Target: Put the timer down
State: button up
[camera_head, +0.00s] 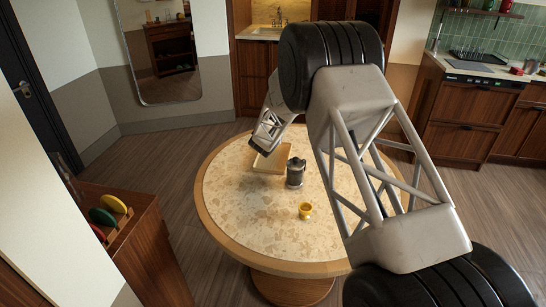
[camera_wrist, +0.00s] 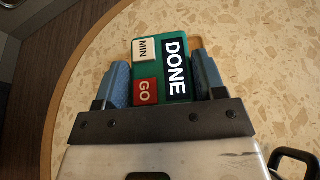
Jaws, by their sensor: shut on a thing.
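The timer (camera_wrist: 165,70) is a green block with a white MIN key, a red GO key and a dark panel reading DONE. My gripper (camera_wrist: 160,82) is shut on it, with one blue finger pad against each side. The round table (camera_wrist: 105,65) with a pale speckled top and wooden rim shows beneath; I cannot tell whether the timer touches it. In the head view my gripper (camera_head: 264,146) is over the far left of the table (camera_head: 235,205), and the timer cannot be made out there.
A shallow tan tray (camera_head: 273,158) lies by my gripper. A dark lidded pot (camera_head: 295,173) stands right of it, and a small yellow cup (camera_head: 305,211) stands nearer. The front left tabletop is clear. In the wrist view a black handle (camera_wrist: 298,157) shows at lower right.

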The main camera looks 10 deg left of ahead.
send_over(273, 159)
jog(key=shift+w+a+f, duration=0.1)
jog(key=shift+f, duration=2.8)
jog(key=shift+f, duration=0.15)
jog(key=shift+f, duration=1.75)
jog(key=shift+f, duration=0.15)
jog(key=o, duration=1)
jog(key=shift+o, duration=0.2)
jog(key=shift+r, duration=0.2)
jog(key=shift+v, duration=6.05)
